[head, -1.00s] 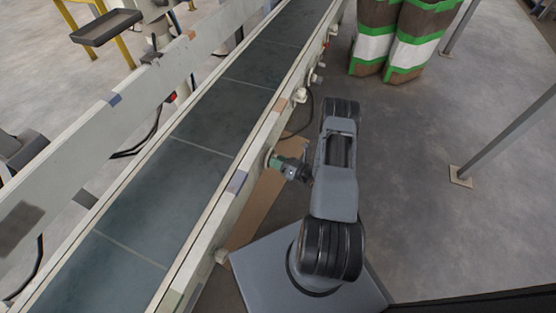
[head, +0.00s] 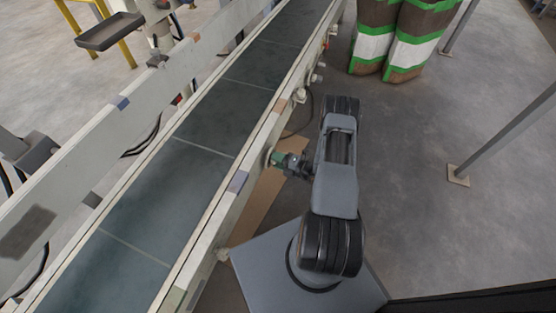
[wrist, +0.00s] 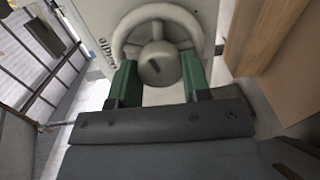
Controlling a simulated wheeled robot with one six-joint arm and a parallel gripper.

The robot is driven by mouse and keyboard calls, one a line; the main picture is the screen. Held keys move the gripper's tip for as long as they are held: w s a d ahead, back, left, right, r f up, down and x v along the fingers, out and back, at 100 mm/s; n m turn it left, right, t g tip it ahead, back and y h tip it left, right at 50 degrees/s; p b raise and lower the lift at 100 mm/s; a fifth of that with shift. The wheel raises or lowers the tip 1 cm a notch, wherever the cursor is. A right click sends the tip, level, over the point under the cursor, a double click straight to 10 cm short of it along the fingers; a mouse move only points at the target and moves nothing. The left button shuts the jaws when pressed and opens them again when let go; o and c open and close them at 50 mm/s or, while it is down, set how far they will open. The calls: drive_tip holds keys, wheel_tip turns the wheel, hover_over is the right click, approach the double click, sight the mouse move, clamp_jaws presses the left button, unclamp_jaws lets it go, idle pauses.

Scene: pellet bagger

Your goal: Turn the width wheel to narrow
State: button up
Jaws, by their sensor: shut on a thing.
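The width wheel (wrist: 122,42) is a pale cream handwheel with a round hub, on the face of a light panel in the wrist view. My gripper (wrist: 158,78) has green fingers, one on each side of the hub, reaching to the wheel. It is shut on the wheel. In the head view my gripper (head: 279,160) meets the side of the conveyor rail, and the wheel is mostly hidden there. Part of some dark lettering shows on the panel left of the wheel, too cropped to read.
The conveyor (head: 195,140) with its dark belt runs along my left. A brown board (head: 258,188) lies beneath the rail. Striped sacks (head: 395,35) stand at the back, and a grey post (head: 500,140) rises at the right. The floor between is clear.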

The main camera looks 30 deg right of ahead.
drive_tip(key=shift+w+d+r+m+g+y+p, duration=0.1)
drive_tip(key=shift+m+g+y, duration=0.15)
drive_tip(key=shift+m, duration=1.95)
drive_tip(key=shift+w+d+f+m+g+y+p, duration=0.1)
drive_tip(key=shift+m+g+y, duration=0.15)
drive_tip(key=shift+m, duration=1.95)
drive_tip(key=shift+r+m+g+y+p, duration=0.1)
drive_tip(key=shift+m+g+y, duration=0.15)
drive_tip(key=shift+m, duration=1.95)
drive_tip(key=o, duration=0.9)
drive_tip(key=shift+s, duration=0.1)
drive_tip(key=p+v, duration=0.2)
drive_tip(key=v, duration=1.1)
drive_tip(key=shift+s+d, duration=0.15)
drive_tip(key=shift+d, duration=0.2)
